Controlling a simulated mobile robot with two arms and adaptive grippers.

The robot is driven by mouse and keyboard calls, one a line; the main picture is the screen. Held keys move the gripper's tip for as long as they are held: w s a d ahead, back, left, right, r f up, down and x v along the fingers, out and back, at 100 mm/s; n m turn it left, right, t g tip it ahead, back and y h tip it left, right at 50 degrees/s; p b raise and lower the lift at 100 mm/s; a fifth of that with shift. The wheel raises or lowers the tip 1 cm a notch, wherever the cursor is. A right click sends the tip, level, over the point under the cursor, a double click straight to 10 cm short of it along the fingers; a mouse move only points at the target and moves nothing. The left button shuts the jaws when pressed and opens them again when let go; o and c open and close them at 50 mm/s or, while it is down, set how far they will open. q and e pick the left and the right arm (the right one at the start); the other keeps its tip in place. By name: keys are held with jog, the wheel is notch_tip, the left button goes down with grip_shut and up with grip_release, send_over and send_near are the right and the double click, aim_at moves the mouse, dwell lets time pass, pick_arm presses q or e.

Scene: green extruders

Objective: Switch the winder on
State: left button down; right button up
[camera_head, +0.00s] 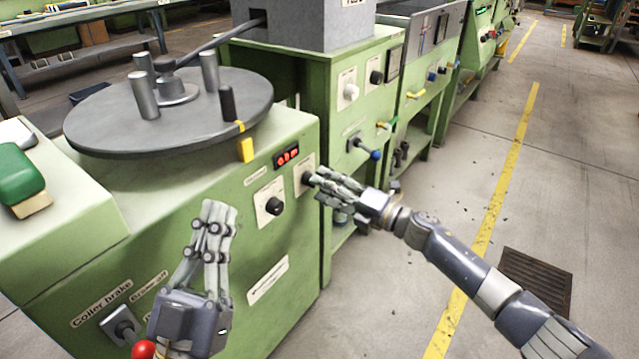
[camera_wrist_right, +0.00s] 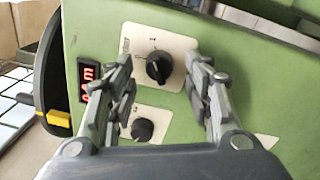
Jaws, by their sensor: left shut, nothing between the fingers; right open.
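The winder is a green cabinet (camera_head: 70,255) with a round grey turntable (camera_head: 95,115) on top. A black rotary knob (camera_wrist_right: 158,67) on a pale plate with small marks sits on its front. In the head view this knob (camera_head: 307,178) is partly covered by my right gripper (camera_head: 322,188). In the right wrist view the open fingers are on either side of the knob, with gaps visible; depth is hard to tell. A second black knob (camera_head: 274,206) is beside it and also shows in the wrist view (camera_wrist_right: 142,130). My left gripper (camera_head: 216,212) is shut and empty before the cabinet.
A red display (camera_head: 287,157) is above the knobs. A "Coiler brake" switch (camera_head: 122,328) and a red ball (camera_head: 143,349) are at the lower left. More green machines (camera_head: 370,75) line the back. Floor at the right is open.

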jog(key=v, duration=0.9)
jog(key=shift+d, duration=0.3)
jog(key=shift+s, duration=0.1)
